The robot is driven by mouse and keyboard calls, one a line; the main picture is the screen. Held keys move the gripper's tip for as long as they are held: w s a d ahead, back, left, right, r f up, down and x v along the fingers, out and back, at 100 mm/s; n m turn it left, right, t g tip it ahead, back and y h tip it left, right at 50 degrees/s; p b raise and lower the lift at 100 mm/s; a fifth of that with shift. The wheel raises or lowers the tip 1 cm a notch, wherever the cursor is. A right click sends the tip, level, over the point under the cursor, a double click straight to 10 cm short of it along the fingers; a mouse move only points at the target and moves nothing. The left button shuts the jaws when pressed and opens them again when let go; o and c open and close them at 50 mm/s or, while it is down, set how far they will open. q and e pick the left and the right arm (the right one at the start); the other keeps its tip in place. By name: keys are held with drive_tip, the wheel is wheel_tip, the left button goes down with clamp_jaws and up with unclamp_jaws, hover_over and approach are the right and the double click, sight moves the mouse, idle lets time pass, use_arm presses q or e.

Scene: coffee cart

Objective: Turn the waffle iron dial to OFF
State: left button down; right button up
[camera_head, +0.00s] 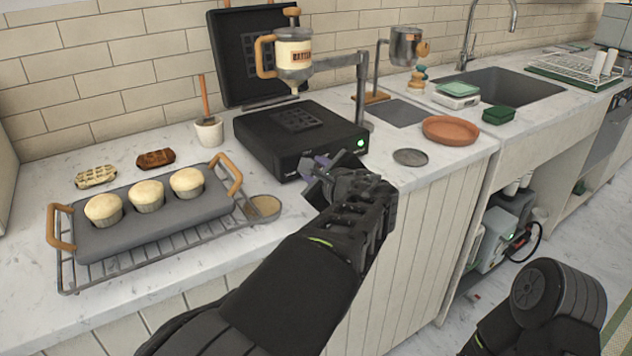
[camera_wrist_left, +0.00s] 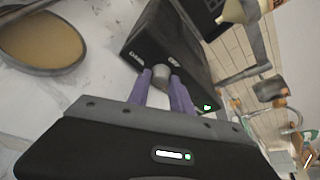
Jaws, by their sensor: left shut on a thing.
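The waffle iron (camera_head: 262,145) is a black box on the counter with its lid (camera_head: 228,50) raised. It also shows in the wrist view (camera_wrist_left: 165,38). A green light (camera_head: 361,142) glows at the right of its front face. The grey dial (camera_wrist_left: 161,74) sticks out of the front face in the wrist view. My left gripper (camera_head: 322,168) is at that front face, its purple fingers (camera_wrist_left: 161,90) shut on the dial. In the head view the gripper hides the dial. The OFF mark cannot be made out.
A batter dispenser (camera_head: 294,56) hangs over the iron. A muffin tin (camera_head: 150,222) on a wire rack, two waffles (camera_head: 96,177) and a cup with a brush (camera_head: 208,131) stand left. A round lid (camera_head: 410,157) and terracotta dish (camera_head: 450,130) lie right.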

idle(0.3)
use_arm(q)
drive_tip(key=c, duration=1.1)
unclamp_jaws()
drive_tip(key=shift+c, duration=0.2)
drive_tip(key=shift+v, duration=3.95)
